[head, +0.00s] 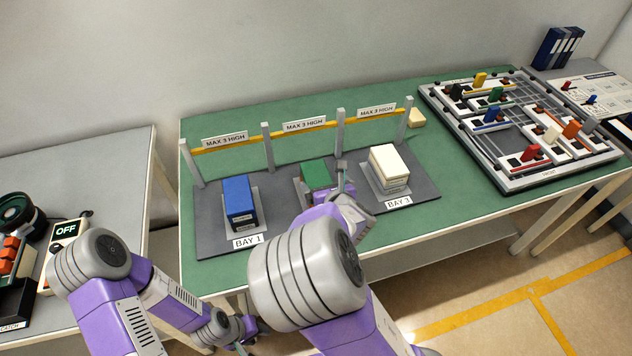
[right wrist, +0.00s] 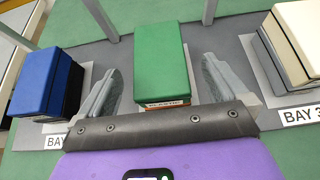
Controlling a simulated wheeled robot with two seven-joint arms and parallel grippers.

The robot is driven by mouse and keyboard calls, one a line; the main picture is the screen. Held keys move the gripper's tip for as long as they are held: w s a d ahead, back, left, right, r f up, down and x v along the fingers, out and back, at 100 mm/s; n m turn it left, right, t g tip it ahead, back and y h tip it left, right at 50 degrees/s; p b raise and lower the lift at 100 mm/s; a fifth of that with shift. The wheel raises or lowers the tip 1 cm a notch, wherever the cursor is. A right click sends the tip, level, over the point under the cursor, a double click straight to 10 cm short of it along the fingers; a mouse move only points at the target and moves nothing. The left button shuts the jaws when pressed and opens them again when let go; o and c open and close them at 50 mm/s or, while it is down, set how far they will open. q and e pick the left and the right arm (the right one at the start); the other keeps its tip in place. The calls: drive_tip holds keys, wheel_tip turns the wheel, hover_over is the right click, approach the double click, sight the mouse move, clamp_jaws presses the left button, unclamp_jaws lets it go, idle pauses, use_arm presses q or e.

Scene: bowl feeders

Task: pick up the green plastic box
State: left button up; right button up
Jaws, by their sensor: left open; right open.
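The green plastic box (head: 315,174) sits on top of a stack in the middle bay of the grey mat. In the right wrist view the green box (right wrist: 160,62) lies between the two fingers of my open right gripper (right wrist: 162,82), with gaps on both sides. In the head view my right gripper (head: 332,186) is at the box's near side, and the arm hides the bay label and part of the stack. My left gripper (head: 246,332) is low in front of the table, apart from the boxes, and open; its fingers are hard to make out.
A blue box (head: 238,194) tops the left bay's stack, and a cream box (head: 388,161) tops the right bay's. Grey posts (head: 267,147) with a yellow rail and signs stand behind. A cream block (head: 416,118) lies behind the right post. A board with colored parts (head: 522,179) fills the right side.

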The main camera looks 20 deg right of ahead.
sight(317, 176)
drive_tip(key=b+x, duration=0.1)
drive_tip(key=x, duration=0.5)
drive_tip(key=shift+w+a+f+b, duration=0.1)
drive_tip(key=shift+w+b, duration=0.15)
drive_tip(key=shift+b, duration=0.15)
drive_tip(key=shift+c, duration=0.3)
drive_tip(key=c, duration=1)
